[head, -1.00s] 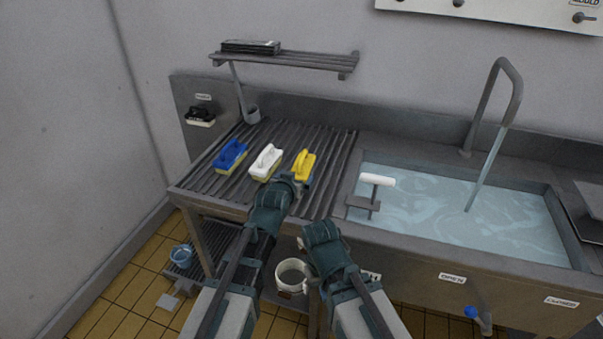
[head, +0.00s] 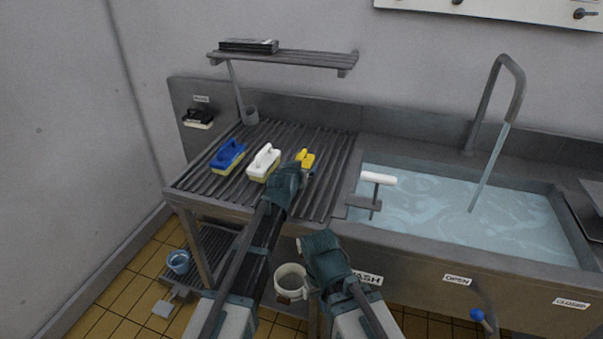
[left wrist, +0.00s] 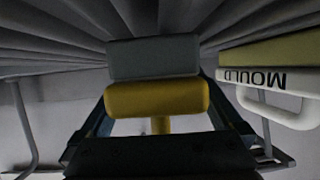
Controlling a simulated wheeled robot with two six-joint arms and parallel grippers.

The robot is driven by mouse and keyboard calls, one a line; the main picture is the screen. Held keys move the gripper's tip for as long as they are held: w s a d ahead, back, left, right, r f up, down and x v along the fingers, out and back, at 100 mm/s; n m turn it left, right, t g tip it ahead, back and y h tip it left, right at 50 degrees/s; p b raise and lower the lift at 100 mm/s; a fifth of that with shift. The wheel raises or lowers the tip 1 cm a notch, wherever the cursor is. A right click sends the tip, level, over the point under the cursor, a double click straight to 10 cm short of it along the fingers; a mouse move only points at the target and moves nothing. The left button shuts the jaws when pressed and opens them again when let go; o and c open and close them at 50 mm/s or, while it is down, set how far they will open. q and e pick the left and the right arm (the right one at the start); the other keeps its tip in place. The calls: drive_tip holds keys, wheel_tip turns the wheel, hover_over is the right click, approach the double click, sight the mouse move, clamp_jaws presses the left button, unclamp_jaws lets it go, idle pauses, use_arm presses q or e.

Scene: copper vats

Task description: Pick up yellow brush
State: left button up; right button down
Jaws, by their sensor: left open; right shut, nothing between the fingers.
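The yellow brush (head: 306,156) lies on the ribbed drainboard (head: 330,150), right of the white brush (head: 264,162). My left gripper (head: 300,174) is open just in front of the yellow brush, and its hand hides the brush's near part. In the left wrist view the yellow brush (left wrist: 157,98) shows between the two open fingers, with a grey part beside the yellow. I cannot tell whether the fingers touch it. My right gripper (head: 318,240) is shut and empty, low in front of the sink unit.
A blue brush (head: 228,156) lies left of the white one, which is lettered MOULD (left wrist: 253,78) in the wrist view. A white-topped handle (head: 378,178) stands by the water-filled sink (head: 460,215). A shelf (head: 290,58) hangs above; a white bucket (head: 291,275) is below.

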sight(300, 157)
use_arm(q)
clamp_jaws()
idle(0.5)
drive_tip(key=shift+r, duration=0.15)
drive_tip(key=shift+r+p, duration=0.55)
drive_tip(key=shift+p, duration=0.2)
wheel_tip(300, 157, up, 3)
drive_tip(key=p, duration=0.2)
drive_tip(key=shift+p, duration=0.4)
drive_tip(key=s, duration=1.6)
drive_tip(key=shift+a+r+p, duration=0.15)
drive_tip(key=shift+r+p, duration=0.15)
drive_tip(key=shift+p, duration=0.1)
